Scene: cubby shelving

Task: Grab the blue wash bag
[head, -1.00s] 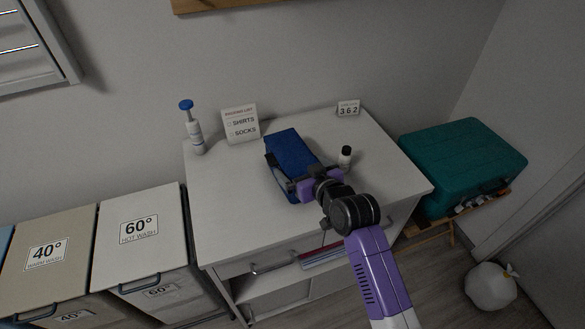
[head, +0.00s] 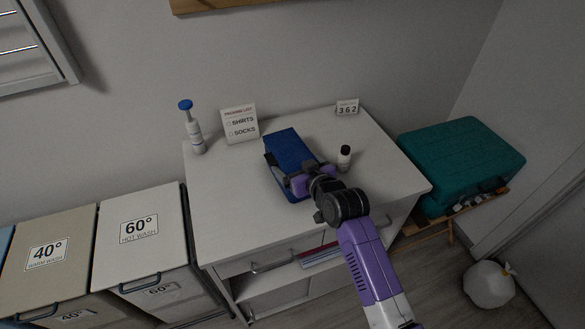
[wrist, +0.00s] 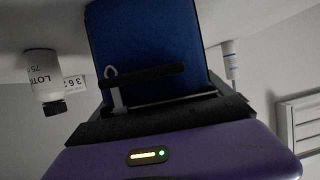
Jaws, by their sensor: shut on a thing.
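The blue wash bag (head: 288,150) lies on the white cabinet top (head: 235,190), near its middle. My gripper (head: 290,182) is at the bag's near end, and its jaws are shut on the bag. In the wrist view the blue bag (wrist: 150,45) fills the upper middle, just beyond the gripper (wrist: 150,95). A dark finger crosses the bag's face there. The bag's near end is partly hidden by my gripper. I cannot tell whether the bag is lifted clear of the top.
A small white bottle (head: 344,158) stands just right of the bag. A teal suitcase (head: 462,165) is to the right, laundry bins (head: 140,240) to the left.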

